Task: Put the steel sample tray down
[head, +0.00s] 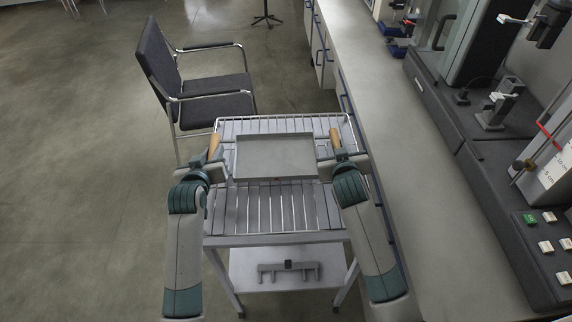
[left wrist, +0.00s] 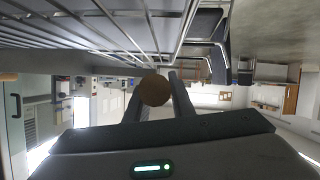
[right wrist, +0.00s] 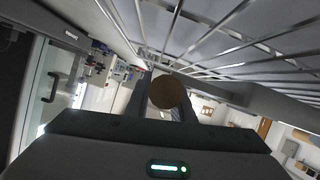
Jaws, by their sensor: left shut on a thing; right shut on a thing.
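The steel sample tray (head: 275,157) is a flat grey tray, seen level over the wire-rack top of a trolley (head: 270,222). I cannot tell whether its underside touches the rack. A wooden handle (head: 214,145) stands at its left side and another wooden handle (head: 335,138) at its right. My left gripper (head: 212,162) is shut on the left handle, whose round end (left wrist: 155,90) shows between the fingers in the left wrist view. My right gripper (head: 337,155) is shut on the right handle, whose round end (right wrist: 167,92) shows in the right wrist view.
A dark chair (head: 205,85) stands behind and left of the trolley. A long grey bench (head: 410,130) with lab equipment runs close along the right. The trolley's lower shelf (head: 245,268) carries a grey bracket-like part (head: 288,268). Floor on the left is clear.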

